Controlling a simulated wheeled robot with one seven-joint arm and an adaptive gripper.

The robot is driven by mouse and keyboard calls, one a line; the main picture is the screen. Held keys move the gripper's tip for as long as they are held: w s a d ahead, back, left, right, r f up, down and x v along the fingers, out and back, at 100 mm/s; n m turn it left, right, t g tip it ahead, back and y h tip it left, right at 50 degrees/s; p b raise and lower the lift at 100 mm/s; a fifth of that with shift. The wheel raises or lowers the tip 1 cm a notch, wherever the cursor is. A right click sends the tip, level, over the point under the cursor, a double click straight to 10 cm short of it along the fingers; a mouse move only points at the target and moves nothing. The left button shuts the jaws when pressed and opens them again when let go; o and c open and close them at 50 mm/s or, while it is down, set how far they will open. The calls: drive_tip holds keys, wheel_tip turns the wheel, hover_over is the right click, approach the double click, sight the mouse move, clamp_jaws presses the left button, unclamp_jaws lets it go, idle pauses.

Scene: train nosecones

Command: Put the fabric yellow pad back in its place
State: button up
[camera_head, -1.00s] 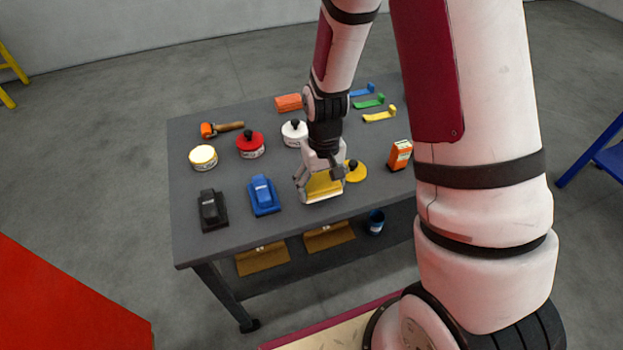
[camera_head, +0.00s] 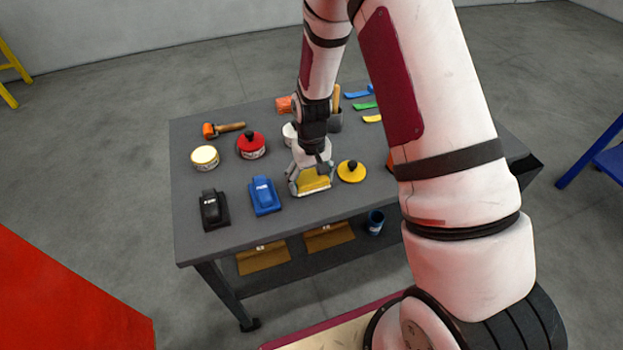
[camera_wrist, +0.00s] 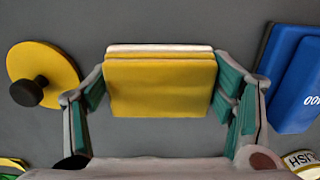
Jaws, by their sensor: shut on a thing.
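The yellow pad (camera_head: 314,181) is a flat yellow rectangular block with a pale edge. It sits between the fingers of my gripper (camera_head: 309,184), over the front middle of the grey table (camera_head: 230,235). In the wrist view the pad (camera_wrist: 160,88) fills the space between the two green-lined fingers of my gripper (camera_wrist: 161,92), which is shut on its sides. The pad is low over the table or touching it; I cannot tell which.
A blue block (camera_head: 264,195) and a black block (camera_head: 213,210) stand to the left. A round yellow pad with a black knob (camera_head: 351,171) is close on the right. Red (camera_head: 251,147) and cream (camera_head: 204,157) round items and a hammer (camera_head: 222,129) are farther back.

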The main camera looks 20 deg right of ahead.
drive_tip(key=shift+f, duration=0.1)
drive_tip(key=o, duration=1.2)
wheel_tip(320, 180, up, 12)
drive_tip(key=b, duration=0.2)
wheel_tip(320, 180, up, 16)
drive_tip(key=t, duration=0.3)
hover_over(311, 178)
drive_tip(key=s, duration=0.8)
drive_tip(key=s+r+t, duration=0.1)
drive_tip(key=s+r, duration=0.3)
drive_tip(key=s, duration=0.3)
drive_tip(key=s+r+t, duration=0.1)
drive_tip(key=s+r, duration=0.3)
drive_tip(key=s, duration=0.3)
drive_tip(key=shift+t, duration=0.3)
